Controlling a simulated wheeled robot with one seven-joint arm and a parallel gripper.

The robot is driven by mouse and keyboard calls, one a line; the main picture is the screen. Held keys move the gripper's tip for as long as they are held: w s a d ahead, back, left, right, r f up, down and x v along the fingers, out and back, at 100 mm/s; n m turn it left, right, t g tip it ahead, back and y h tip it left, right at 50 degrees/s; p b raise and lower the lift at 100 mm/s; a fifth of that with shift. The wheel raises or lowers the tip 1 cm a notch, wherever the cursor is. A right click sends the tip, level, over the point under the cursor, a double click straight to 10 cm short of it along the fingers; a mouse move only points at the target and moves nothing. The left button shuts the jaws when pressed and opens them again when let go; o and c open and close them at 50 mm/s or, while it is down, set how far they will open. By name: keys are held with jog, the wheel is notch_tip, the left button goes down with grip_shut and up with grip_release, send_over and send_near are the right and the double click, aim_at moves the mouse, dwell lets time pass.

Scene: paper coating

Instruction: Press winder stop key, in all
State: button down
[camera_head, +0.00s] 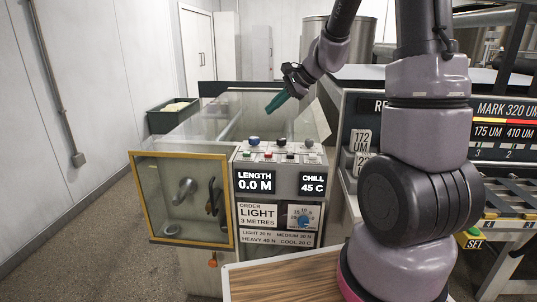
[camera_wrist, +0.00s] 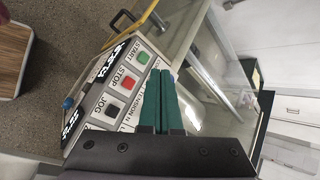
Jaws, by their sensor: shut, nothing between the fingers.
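The winder's key panel shows in the wrist view, with the red STOP key (camera_wrist: 129,82) between the green START key (camera_wrist: 143,57) and the black JOG key (camera_wrist: 112,109). In the head view, the winder cabinet (camera_head: 279,182) stands at centre, with small keys along its sloped top. My gripper (camera_head: 270,110) is shut and empty, its teal fingers above and behind the panel. In the wrist view, the teal fingertips (camera_wrist: 163,74) lie to the right of the key row in the picture. No contact with the STOP key shows.
The displays (camera_head: 255,182) read LENGTH 0.0 M and CHILL 45 C. A yellow-framed window (camera_head: 182,198) is left of them, with a blue dial (camera_head: 303,220) below. Glass guards (camera_head: 215,120) stand behind the panel. A wooden board (camera_head: 290,280) is in front.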

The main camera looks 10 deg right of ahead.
jog(key=m, duration=0.2)
send_over(268, 155)
jog(key=d, duration=0.2)
notch_tip(268, 155, down, 5)
jog(key=shift+w+a, duration=0.2)
jog(key=shift+w, duration=0.2)
jog(key=shift+f, duration=5.2)
jog(key=shift+r, duration=0.9)
